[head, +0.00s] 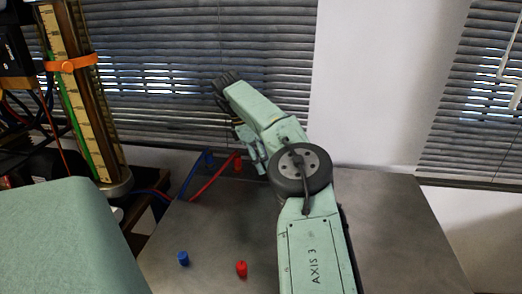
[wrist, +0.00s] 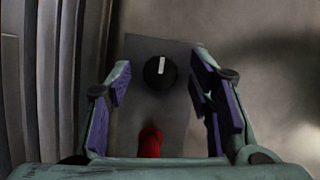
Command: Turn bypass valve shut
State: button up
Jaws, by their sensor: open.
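A round black knob (wrist: 159,72) with a white pointer line shows in the wrist view, on a grey plate (wrist: 185,50). It appears to be the bypass valve. The line runs nearly straight up and down in that picture. My gripper (wrist: 161,68) is open, with one purple-padded finger on each side of the knob and a gap on both sides. A red fitting (wrist: 150,142) sits below the knob, between the fingers. In the head view my gripper (head: 251,146) is partly hidden by my arm, and the knob cannot be seen there.
A blue hose (head: 194,172) and a red hose (head: 214,180) run along the table's left side. A blue cap (head: 183,258) and a red cap (head: 241,269) stand on the grey table (head: 400,230). A tall gauge column (head: 82,105) is at left; the table's right side is clear.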

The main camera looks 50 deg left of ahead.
jog(key=v, duration=0.7)
jog(key=shift+s+d, duration=0.1)
dwell(0.7)
